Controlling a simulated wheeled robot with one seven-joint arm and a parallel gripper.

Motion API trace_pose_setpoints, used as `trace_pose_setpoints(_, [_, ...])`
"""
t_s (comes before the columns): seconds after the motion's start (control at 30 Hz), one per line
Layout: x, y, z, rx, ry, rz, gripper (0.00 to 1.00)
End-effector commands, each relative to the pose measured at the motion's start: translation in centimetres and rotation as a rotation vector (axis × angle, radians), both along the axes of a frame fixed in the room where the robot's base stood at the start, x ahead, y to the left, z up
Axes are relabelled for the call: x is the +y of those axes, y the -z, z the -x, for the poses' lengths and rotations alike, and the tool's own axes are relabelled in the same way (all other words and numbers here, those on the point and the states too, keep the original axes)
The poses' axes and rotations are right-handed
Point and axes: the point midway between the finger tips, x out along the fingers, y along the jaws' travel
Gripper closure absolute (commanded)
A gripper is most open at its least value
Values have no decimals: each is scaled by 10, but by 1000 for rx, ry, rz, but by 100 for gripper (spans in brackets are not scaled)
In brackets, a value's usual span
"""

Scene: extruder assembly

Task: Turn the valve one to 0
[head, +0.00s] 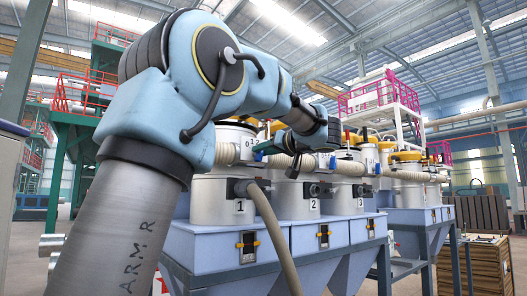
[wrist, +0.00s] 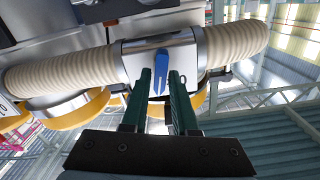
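Valve one is a metal block (wrist: 188,52) between two ribbed cream hoses, with a blue handle (wrist: 161,68) on its face. In the wrist view the handle points roughly along my fingers. My gripper (wrist: 160,78) has two dark green fingers, one on each side of the handle, with a gap between them. I cannot tell whether either finger touches it. In the head view my gripper (head: 264,147) is above the white hopper marked 1 (head: 214,201), beside a label with a 0 (head: 249,142). The handle is not clear there.
Hoppers marked 2 (head: 297,200) and 3 (head: 345,195) stand to the right on blue bases. A thick hose (head: 273,229) hangs from hopper 1's front. Ribbed cream hoses (wrist: 60,72) flank the valve. A wooden crate (head: 474,265) stands at far right.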

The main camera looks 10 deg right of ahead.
Motion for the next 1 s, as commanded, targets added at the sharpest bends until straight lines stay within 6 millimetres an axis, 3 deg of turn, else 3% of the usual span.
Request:
trace_pose_setpoints(0.23, [0, 0, 0, 0, 0, 0, 100])
trace_pose_setpoints(0.7, [0, 0, 0, -6, 0, 13, 100])
trace_pose_setpoints(1.0, [1, 0, 1, -65, 1, 138, 100])
